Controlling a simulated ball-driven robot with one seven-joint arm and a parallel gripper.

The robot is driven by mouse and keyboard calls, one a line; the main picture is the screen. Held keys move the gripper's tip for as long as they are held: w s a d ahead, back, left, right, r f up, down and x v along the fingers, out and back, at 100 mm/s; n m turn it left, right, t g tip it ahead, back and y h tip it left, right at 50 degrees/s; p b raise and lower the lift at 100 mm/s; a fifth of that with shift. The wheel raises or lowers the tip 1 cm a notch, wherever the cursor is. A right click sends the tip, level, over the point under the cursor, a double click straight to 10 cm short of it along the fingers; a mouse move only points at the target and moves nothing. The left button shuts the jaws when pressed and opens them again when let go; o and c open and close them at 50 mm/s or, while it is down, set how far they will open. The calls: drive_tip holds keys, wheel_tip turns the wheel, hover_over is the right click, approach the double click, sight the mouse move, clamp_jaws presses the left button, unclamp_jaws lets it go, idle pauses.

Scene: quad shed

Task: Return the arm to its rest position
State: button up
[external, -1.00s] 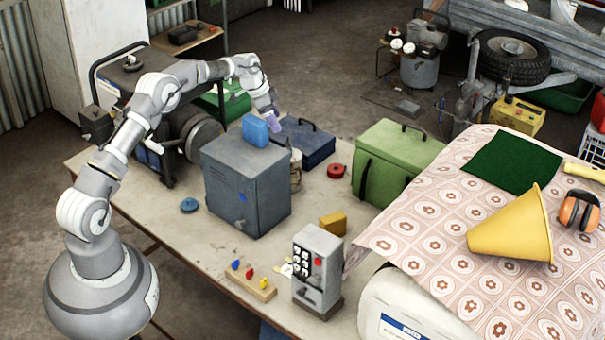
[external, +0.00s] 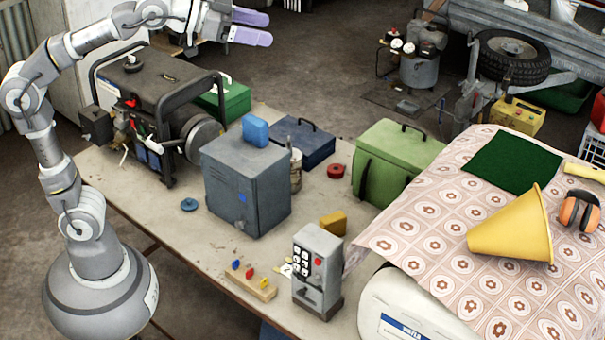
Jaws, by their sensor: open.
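My gripper (external: 268,27) is at the top of the external view, raised in the air above and behind the table. Its two purple fingers are apart, point to the right and hold nothing. My arm is lifted from its base at the lower left, with the upper links running across the top left. The gripper appears clear of everything on the table.
Below my arm stands a black-framed generator (external: 165,110). A grey metal box (external: 245,185) with a blue block (external: 255,130) on top stands mid-table. A dark blue case (external: 305,143), green box (external: 400,160) and grey keypad unit (external: 317,270) stand nearby.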

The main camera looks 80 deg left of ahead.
drive_tip(key=shift+t+h, duration=0.4)
drive_tip(key=shift+t, duration=0.1)
drive_tip(key=s, duration=0.1)
drive_tip(key=s+d+r, duration=0.2)
drive_tip(key=shift+s+r, duration=0.25)
drive_tip(key=shift+s, duration=0.1)
wheel_tip(320, 180, down, 9)
drive_tip(key=b, duration=0.8)
drive_tip(key=shift+r+b, duration=0.2)
drive_tip(key=shift+b, duration=0.15)
